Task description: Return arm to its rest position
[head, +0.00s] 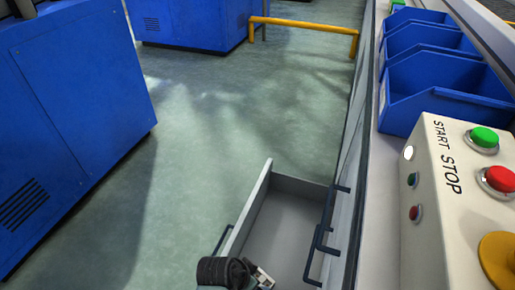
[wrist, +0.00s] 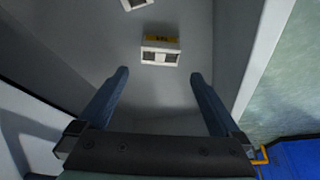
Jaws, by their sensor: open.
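In the wrist view my gripper (wrist: 158,76) is open, its two dark fingers spread apart with nothing between the tips. It points into a grey drawer (wrist: 186,20). A small white block with a yellow top (wrist: 160,56) lies in the drawer just beyond the fingertips, apart from them. A second white block (wrist: 136,4) is cut off by the top edge. In the head view the drawer (head: 285,215) stands pulled out from the workbench. A dark ribbed part of my arm shows at the bottom edge; my fingers cannot be made out there.
Dark handles (head: 322,238) stick out beside the drawer. A white control box (head: 452,215) with START and STOP buttons and blue bins (head: 432,92) stand on the bench at right. Blue cabinets (head: 75,110) and a yellow rail (head: 305,25) stand beyond clear green floor (head: 215,130).

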